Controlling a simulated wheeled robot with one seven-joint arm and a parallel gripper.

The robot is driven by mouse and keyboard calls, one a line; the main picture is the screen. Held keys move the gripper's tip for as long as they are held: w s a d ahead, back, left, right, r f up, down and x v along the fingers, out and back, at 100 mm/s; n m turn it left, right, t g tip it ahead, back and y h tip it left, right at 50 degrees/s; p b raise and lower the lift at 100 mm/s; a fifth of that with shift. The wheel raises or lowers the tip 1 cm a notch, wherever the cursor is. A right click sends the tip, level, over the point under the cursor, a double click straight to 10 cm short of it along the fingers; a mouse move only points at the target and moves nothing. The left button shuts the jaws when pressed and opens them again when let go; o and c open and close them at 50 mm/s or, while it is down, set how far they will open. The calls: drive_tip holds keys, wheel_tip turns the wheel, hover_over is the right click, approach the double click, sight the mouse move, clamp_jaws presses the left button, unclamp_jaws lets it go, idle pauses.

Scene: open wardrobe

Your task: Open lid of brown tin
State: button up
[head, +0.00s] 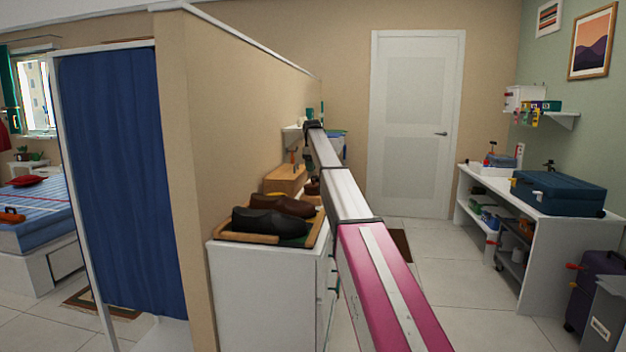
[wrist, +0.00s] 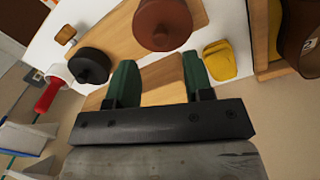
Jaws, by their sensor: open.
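A reddish-brown round tin with a knob on its lid (wrist: 163,24) shows at the top middle of the wrist view, on or above a light wooden board (wrist: 122,38). The lid looks seated, though the tin's side is mostly hidden from this angle. My gripper (wrist: 160,66) is open, with its two green fingers apart and nothing between them. The fingers point toward the brown tin, which lies just beyond their tips. In the head view my arm reaches over the white cabinet, and I cannot make out the tin clearly.
A black round knobbed thing (wrist: 90,67) sits left of the brown tin, and a yellow item (wrist: 220,60) right of it. A red-handled item (wrist: 47,95) is at the left. Dark shoes (head: 268,222) lie in a tray on the white cabinet (head: 262,290). A wall stands left of my arm.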

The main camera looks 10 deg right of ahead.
wheel_tip(320, 180, down, 6)
drive_tip(key=shift+w+d+r, duration=0.1)
drive_tip(key=shift+r, duration=0.05)
drive_tip(key=shift+c, duration=0.3)
clamp_jaws()
